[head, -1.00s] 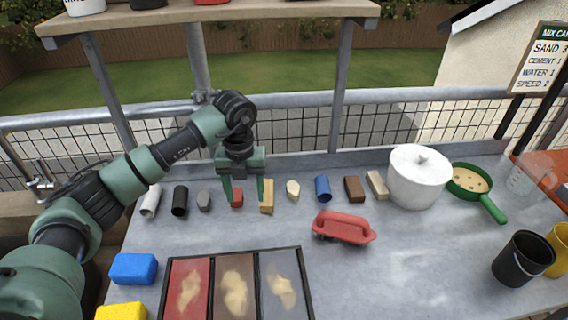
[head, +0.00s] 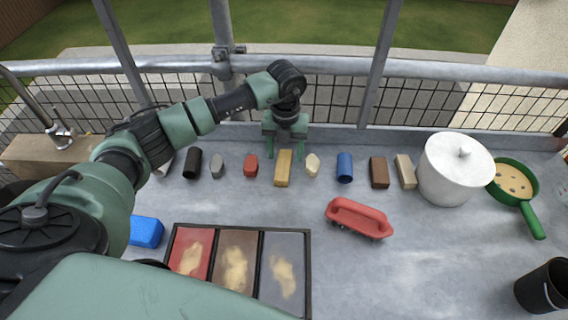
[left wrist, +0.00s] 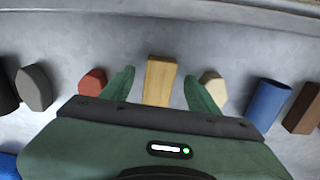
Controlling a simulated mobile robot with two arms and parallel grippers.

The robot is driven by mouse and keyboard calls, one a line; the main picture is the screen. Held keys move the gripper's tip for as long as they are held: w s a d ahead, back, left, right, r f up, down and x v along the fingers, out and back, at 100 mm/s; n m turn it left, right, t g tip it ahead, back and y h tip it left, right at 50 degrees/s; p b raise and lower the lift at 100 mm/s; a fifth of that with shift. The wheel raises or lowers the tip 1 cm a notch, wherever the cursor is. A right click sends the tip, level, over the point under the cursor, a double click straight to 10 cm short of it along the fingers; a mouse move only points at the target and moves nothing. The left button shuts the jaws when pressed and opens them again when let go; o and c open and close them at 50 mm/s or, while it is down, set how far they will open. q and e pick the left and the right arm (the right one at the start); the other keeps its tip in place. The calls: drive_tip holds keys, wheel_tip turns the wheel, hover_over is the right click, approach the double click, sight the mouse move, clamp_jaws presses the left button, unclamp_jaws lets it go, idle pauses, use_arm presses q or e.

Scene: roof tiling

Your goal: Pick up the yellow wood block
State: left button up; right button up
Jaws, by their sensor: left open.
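The yellow wood block (head: 283,169) lies on the grey table in a row of small pieces, its long side pointing away from me. My left gripper (head: 286,152) is open, just behind and above the block's far end in the head view. In the left wrist view the yellow wood block (left wrist: 160,80) shows between the two green fingers (left wrist: 157,88), with a gap on each side. Its near end is hidden by the gripper body. My right gripper is not in view.
A red piece (head: 251,166) and a cream piece (head: 313,165) flank the block closely. A blue cylinder (head: 345,167), brown block (head: 379,172) and white pot (head: 456,170) stand to the right. A red-handled tool (head: 359,217) and a three-part tray (head: 308,268) lie nearer.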

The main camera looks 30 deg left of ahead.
use_arm(q)
drive_tip(key=shift+f, duration=0.35)
clamp_jaws()
